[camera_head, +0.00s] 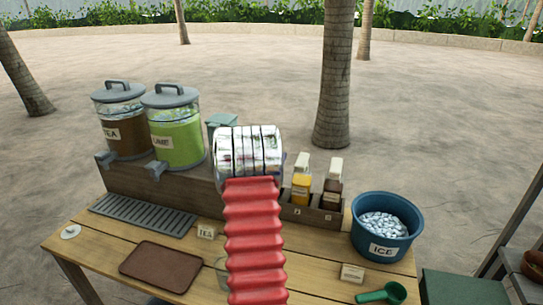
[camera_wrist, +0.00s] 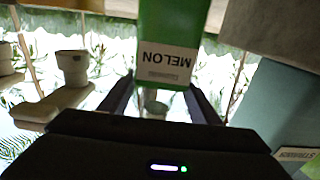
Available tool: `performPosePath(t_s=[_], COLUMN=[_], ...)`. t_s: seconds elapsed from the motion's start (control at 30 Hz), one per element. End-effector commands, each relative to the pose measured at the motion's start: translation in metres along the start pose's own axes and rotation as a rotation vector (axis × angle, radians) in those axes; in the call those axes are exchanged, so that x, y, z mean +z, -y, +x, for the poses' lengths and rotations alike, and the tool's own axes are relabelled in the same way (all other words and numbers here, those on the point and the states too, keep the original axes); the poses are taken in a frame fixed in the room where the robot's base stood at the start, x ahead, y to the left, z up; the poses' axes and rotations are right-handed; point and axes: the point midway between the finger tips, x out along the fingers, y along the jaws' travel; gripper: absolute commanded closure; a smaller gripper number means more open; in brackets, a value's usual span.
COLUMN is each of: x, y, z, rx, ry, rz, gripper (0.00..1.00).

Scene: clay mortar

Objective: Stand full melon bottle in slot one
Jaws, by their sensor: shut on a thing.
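The green bottle with a white MELON label (camera_wrist: 167,62) is between the two dark fingers of my gripper (camera_wrist: 165,100) in the wrist view. The fingers are shut on it, and its label reads upside down in that view. Its top end is cut off by the frame, so how full it is cannot be told. In the head view my red ribbed arm and its silver end hide the gripper and the bottle. The wooden slot rack (camera_head: 325,216) shows to the right of my arm; slot one is not visible, apparently behind my arm.
A yellow bottle (camera_head: 301,188) and a dark brown bottle (camera_head: 332,192) stand in the rack. A blue ICE tub (camera_head: 366,212) is to its right. A green scoop (camera_head: 383,293) lies in front. Tea (camera_head: 118,130) and green (camera_head: 175,145) dispensers stand left. A brown tray (camera_head: 160,266) lies front left.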

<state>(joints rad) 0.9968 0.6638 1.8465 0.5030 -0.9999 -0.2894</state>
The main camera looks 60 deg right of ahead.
Motion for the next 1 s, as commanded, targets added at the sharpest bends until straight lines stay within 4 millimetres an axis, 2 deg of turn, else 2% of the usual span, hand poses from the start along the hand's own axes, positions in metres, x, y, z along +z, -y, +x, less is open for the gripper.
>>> performPosePath(t_s=[0.6, 1.0], x=[0.045, 0.057], y=[0.001, 0.002], z=[0.0, 0.0], rx=[-0.001, -0.002], ry=[-0.005, -0.006], rz=[0.002, 0.002], gripper=[1.0, 1.0])
